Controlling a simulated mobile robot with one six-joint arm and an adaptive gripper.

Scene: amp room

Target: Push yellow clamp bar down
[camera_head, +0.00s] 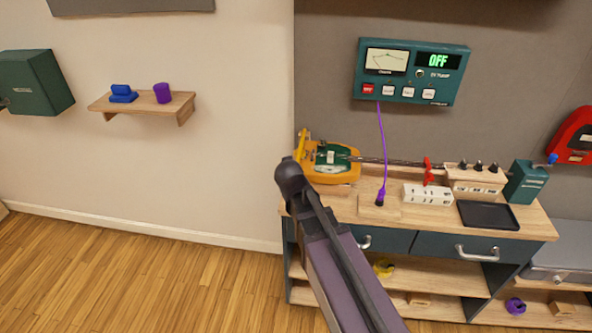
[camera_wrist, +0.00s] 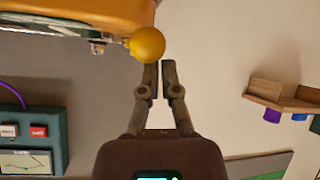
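The yellow clamp device (camera_head: 340,176) sits at the left end of the workbench, with a green and white face. Its yellow bar (camera_head: 302,145) stands upright at the left side. In the wrist view, a round yellow knob (camera_wrist: 147,44) shows beside the orange-yellow body (camera_wrist: 80,14). My gripper (camera_wrist: 160,66) has its fingers drawn nearly together, with only a thin gap and nothing between them. The fingertips are just below and right of the knob; I cannot tell whether they touch it. In the head view, my arm hides the gripper.
A green panel reading OFF (camera_head: 412,72) hangs on the wall, with a purple cable (camera_head: 382,140) running to the bench. A white block (camera_head: 428,194), black tray (camera_head: 488,216) and green box (camera_head: 526,182) stand to the right. A wall shelf (camera_head: 150,104) is at left.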

